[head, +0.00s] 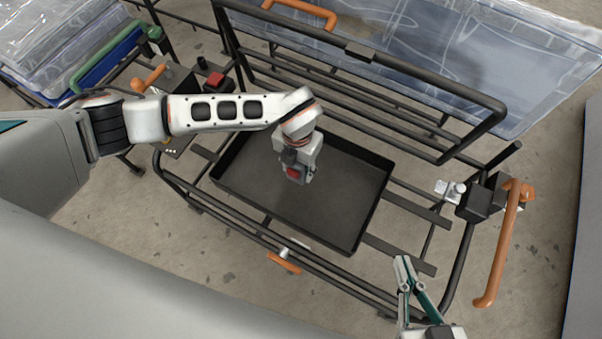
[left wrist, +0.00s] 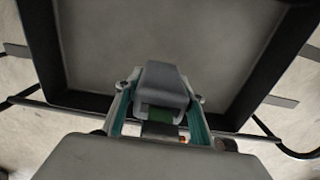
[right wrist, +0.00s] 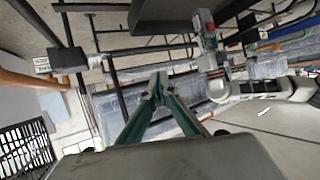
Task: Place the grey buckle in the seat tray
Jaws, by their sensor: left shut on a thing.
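The seat tray (head: 338,205) is a wide, shallow black tray in the metal frame at the middle of the head view. The grey buckle (left wrist: 162,82) is a grey block with a green patch, held between the fingers of my left gripper (left wrist: 160,105) in the left wrist view. In the head view my left gripper (head: 297,175) points down over the tray, with a red patch at its lower end. The gap to the tray floor is hard to judge. My right gripper (head: 405,262) is empty at the lower right, its fingertips together in the right wrist view (right wrist: 158,82).
Black frame bars (head: 440,158) surround the tray and rise behind it. An orange handle (head: 502,245) stands at the right and a smaller orange one (head: 284,263) in front. Clear plastic bins (head: 480,75) lie behind. The tray floor looks bare around the gripper.

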